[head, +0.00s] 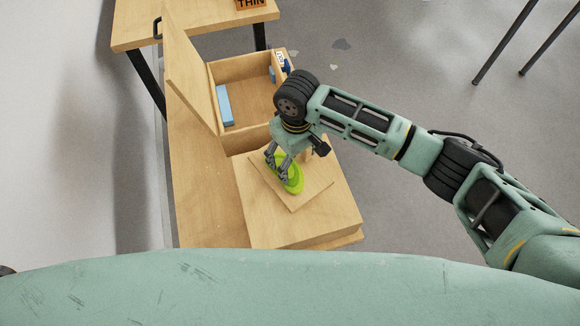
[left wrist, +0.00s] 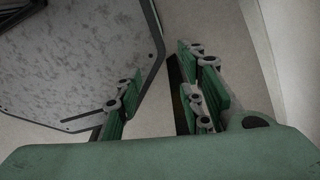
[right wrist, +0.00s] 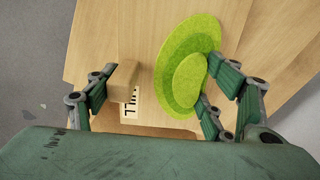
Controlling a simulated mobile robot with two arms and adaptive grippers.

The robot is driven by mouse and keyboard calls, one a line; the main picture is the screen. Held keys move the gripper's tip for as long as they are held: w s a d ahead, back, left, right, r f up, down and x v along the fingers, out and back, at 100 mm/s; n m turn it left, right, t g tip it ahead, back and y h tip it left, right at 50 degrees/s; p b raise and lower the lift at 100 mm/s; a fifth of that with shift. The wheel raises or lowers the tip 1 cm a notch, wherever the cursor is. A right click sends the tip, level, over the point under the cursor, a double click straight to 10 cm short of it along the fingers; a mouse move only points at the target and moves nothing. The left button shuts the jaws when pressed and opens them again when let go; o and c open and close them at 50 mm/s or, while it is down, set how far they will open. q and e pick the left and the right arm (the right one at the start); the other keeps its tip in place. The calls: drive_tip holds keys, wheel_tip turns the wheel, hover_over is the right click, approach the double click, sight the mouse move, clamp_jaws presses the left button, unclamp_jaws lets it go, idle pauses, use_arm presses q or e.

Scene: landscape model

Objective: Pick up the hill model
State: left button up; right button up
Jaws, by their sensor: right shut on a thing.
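The hill model is a stack of bright green rounded layers (head: 291,179) on a square wooden board (head: 300,197), at the near end of the wooden bench in the head view. In the right wrist view, the green layers (right wrist: 187,72) lie beside a small wooden block (right wrist: 123,82) and a label reading HILL (right wrist: 131,103). My right gripper (head: 278,168) is over the model, shut on it with its fingers pointing down. I cannot tell exactly where the fingers touch it. My left gripper (left wrist: 158,105) is open and empty in the left wrist view, and outside the head view.
Behind the board is an open wooden box (head: 245,92) holding a light blue piece (head: 224,105), with a raised wooden panel (head: 190,80) at its left. A wooden table (head: 190,18) with an orange label (head: 250,4) stands farther back. Thin dark legs (head: 503,43) stand at upper right.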

sight(295, 163)
drive_tip(key=shift+c, duration=1)
drive_tip(key=shift+r, duration=0.5)
wheel_tip(295, 163, up, 3)
drive_tip(key=shift+f+b, duration=0.2)
drive_tip(key=shift+b, duration=0.1)
drive_tip(key=s+d+r, duration=0.5)
drive_tip(key=d+r, duration=0.2)
drive_tip(key=d, duration=0.3)
drive_tip(key=shift+s+d+r+b, duration=0.15)
drive_tip(key=shift+d+r+b, duration=0.1)
drive_tip(key=shift+b, duration=0.05)
